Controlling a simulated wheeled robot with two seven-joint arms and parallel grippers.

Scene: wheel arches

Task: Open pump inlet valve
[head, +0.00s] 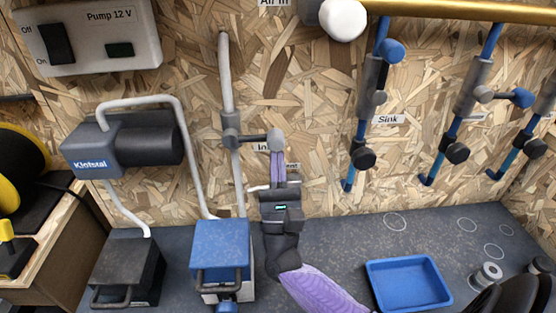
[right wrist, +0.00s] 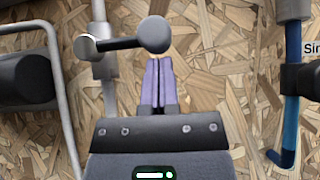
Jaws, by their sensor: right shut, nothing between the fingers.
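The pump inlet valve (head: 231,130) is a grey body on a white upright pipe, behind the blue-lidded box. Its lever (head: 256,138) sticks out to the right, across the pipe, and ends in a round grey knob (head: 276,139). In the right wrist view the knob (right wrist: 155,34) is just beyond my fingertips. My right gripper (head: 277,149) is shut and empty, with its purple fingers (right wrist: 158,64) together right below the knob. I cannot tell whether they touch it. The label by the valve is partly hidden by my gripper. My left gripper is not in view.
A blue-lidded box (head: 220,251) stands below the valve. Blue pipes with valves (head: 364,114) hang at right, above a blue tray (head: 409,284).

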